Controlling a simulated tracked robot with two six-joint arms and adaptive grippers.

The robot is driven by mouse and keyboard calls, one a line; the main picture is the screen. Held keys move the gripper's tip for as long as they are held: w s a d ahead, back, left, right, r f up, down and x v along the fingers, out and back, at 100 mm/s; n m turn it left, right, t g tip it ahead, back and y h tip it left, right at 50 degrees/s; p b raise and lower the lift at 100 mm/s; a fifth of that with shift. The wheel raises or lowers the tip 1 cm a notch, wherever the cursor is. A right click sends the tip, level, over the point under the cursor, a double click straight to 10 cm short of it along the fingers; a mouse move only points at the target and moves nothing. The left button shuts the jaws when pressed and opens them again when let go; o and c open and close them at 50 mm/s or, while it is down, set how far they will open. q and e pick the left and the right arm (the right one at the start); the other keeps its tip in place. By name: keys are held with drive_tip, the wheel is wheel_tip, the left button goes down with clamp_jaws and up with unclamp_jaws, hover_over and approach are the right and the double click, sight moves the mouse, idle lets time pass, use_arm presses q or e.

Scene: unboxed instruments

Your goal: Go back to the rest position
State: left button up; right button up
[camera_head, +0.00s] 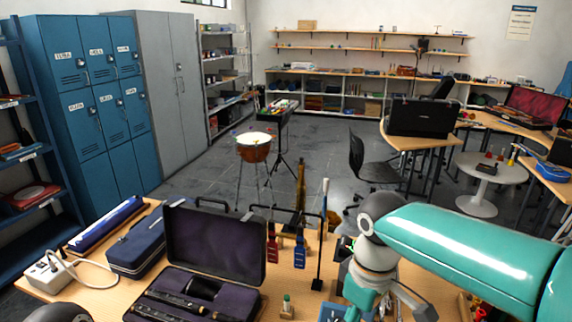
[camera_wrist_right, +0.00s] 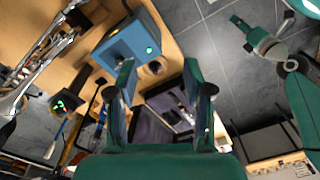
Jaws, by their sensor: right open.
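My right arm reaches in from the right in the head view, with its gripper (camera_head: 385,305) low over the right part of the wooden table (camera_head: 290,262), partly cut off by the lower edge. In the right wrist view my right gripper (camera_wrist_right: 160,70) shows two green fingers spread apart with nothing between them. A blue box with a green light (camera_wrist_right: 132,45) stands beyond the fingertips, and a dark case (camera_wrist_right: 152,130) shows between the fingers. Another teal jointed part (camera_wrist_right: 268,42) shows at the upper right over grey floor; it looks like my other arm, and its jaw state is unclear.
An open black instrument case (camera_head: 215,240) and a closed blue case (camera_head: 140,245) lie on the table's left. A thin black stand (camera_head: 320,240) rises right of centre. Small items crowd the table near my right gripper. Open floor (camera_head: 210,185) lies behind the table.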

wheel_tip(320, 180, down, 23)
drive_tip(key=a+m+y, duration=0.2)
drive_tip(key=m+y, duration=0.1)
drive_tip(key=m, duration=0.1)
drive_tip(key=s+d+f+m, duration=0.2)
drive_tip(key=s+f+m, duration=0.5)
drive_tip(key=s+f, duration=0.7)
use_arm(q)
wheel_tip(320, 180, down, 10)
drive_tip(key=b, duration=1)
drive_tip(key=shift+w+f, duration=0.15)
drive_tip(key=shift+w, duration=0.15)
use_arm(e)
wheel_tip(320, 180, down, 11)
drive_tip(key=shift+w+t+y, duration=0.25)
drive_tip(key=shift+t+y, duration=0.05)
drive_tip(key=shift+y, duration=0.1)
drive_tip(key=shift+a, duration=0.1)
